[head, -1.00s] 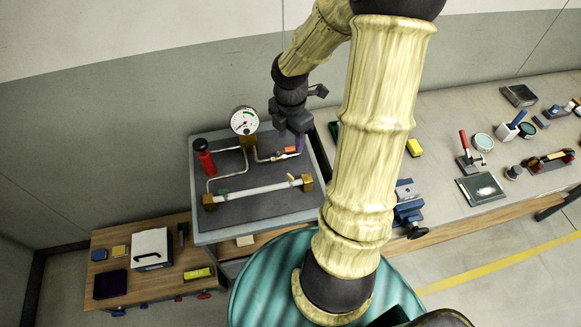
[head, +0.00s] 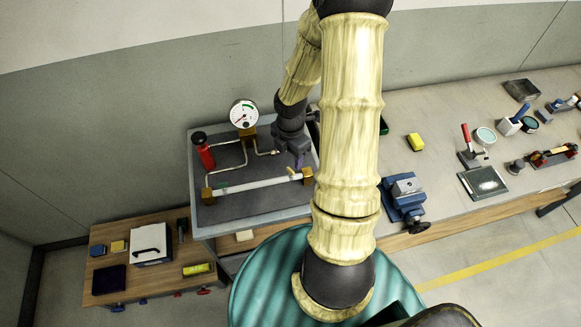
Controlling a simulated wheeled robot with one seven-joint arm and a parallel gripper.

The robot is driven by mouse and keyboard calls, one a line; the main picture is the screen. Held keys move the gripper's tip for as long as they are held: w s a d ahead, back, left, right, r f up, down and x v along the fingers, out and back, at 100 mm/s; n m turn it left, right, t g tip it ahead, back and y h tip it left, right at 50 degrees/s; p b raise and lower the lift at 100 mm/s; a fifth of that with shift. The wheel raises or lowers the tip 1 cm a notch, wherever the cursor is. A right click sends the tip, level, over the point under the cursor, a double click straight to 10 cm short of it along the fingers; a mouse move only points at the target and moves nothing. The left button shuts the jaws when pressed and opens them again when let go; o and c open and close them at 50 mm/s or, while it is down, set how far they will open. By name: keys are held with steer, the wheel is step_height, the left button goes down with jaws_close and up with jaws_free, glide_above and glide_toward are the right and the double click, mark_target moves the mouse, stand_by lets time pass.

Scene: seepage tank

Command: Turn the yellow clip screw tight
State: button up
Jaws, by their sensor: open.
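The yellow clip screw (head: 294,175) is a small yellow piece at the right part of a pale tube (head: 258,183), which lies across the front of the dark tank board. My gripper (head: 299,161) points down just behind and above the clip screw. Its jaws are open, and nothing shows between them. The fingertips are small and dark, and I cannot tell whether they touch the screw. Brass blocks (head: 207,195) hold the tube's ends; the right one is partly behind my arm.
A round gauge (head: 244,114) and a red cylinder with a black top (head: 204,152) stand at the back of the board. Thin bent pipes run between them. A blue vise (head: 405,199) sits on the bench to the right. A low wooden table (head: 120,275) is at left.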

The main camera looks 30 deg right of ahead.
mark_target(290, 169)
step_height(290, 169, down, 6)
steer(key=shift+f, duration=0.15)
steer(key=c, duration=1)
